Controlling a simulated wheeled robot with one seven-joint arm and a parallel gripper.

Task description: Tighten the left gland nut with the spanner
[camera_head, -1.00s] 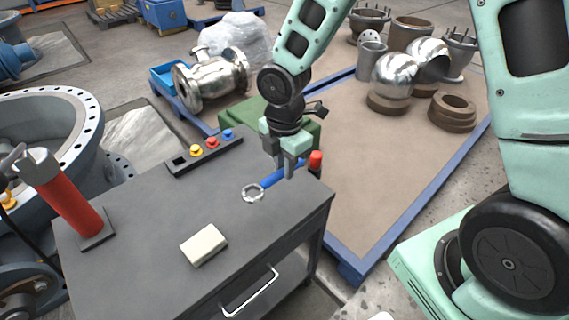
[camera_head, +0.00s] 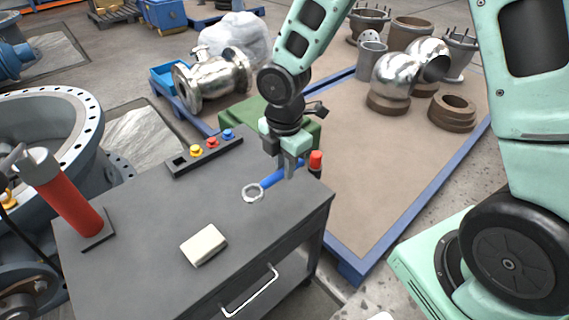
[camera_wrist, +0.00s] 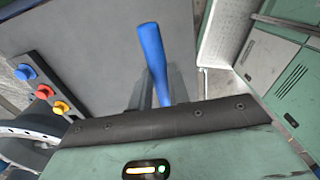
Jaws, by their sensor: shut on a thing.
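The spanner (camera_head: 270,181) has a blue handle and a silver ring end, and it lies at the top of the dark grey cart (camera_head: 140,225) near its back right edge. My gripper (camera_head: 290,172) points down over the cart and is shut on the blue handle. In the wrist view the blue handle (camera_wrist: 153,55) runs between the fingers of my gripper (camera_wrist: 156,95), which are partly hidden by the gripper's body. The ring end points left and toward the camera in the head view. I cannot make out a gland nut in these frames.
A strip with yellow, red and blue knobs (camera_head: 205,150) sits at the cart's back edge. A red cylinder (camera_head: 67,198) stands at the left, a cream block (camera_head: 204,245) at the front. A red-capped item (camera_head: 315,160) is close right of my gripper. A large flanged valve body (camera_head: 40,130) stands left.

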